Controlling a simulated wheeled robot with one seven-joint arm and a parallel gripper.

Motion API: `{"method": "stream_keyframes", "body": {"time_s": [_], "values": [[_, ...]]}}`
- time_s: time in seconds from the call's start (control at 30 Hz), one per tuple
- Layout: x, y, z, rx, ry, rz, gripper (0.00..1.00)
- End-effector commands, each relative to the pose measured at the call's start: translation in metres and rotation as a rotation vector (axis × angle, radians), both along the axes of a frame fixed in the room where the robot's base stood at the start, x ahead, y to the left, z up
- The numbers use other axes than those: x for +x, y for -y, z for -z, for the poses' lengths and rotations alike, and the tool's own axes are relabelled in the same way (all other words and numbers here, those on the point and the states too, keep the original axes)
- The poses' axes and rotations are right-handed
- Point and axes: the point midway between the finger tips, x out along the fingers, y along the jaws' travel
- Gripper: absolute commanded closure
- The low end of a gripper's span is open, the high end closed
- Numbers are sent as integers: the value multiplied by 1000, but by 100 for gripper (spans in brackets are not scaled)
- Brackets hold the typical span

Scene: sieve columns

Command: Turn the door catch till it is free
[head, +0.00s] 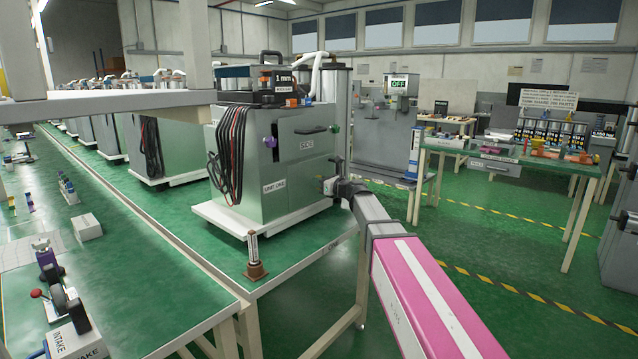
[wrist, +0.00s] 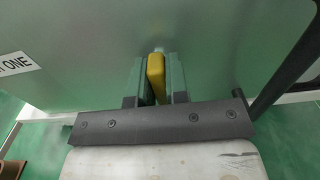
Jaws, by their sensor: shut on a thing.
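The door catch (wrist: 156,78) is a yellow piece on the cabinet's flat metal side, upright in the wrist view. My gripper (wrist: 158,84) is shut on it, one finger on each side. In the head view my gripper (head: 330,186) reaches the lower right of the grey-green cabinet (head: 290,165), which carries a "UNIT ONE" label. The catch is too small and too covered by my gripper to make out there. I cannot tell whether it is free.
The cabinet stands on a white base plate (head: 240,228) on a green bench. A purple knob (head: 270,142), a dark handle (head: 311,130) and a green knob (head: 336,128) are on it. A brown stand (head: 256,270) is in front. A green table (head: 500,162) stands right.

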Motion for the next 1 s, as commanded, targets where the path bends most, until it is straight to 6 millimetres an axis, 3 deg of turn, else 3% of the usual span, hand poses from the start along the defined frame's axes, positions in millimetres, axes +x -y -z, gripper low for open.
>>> {"method": "stream_keyframes", "body": {"time_s": [0.37,1.0], "values": [[-1,-1,0,-116,149,-1,100],[-4,-3,2,-487,622,-1,100]]}}
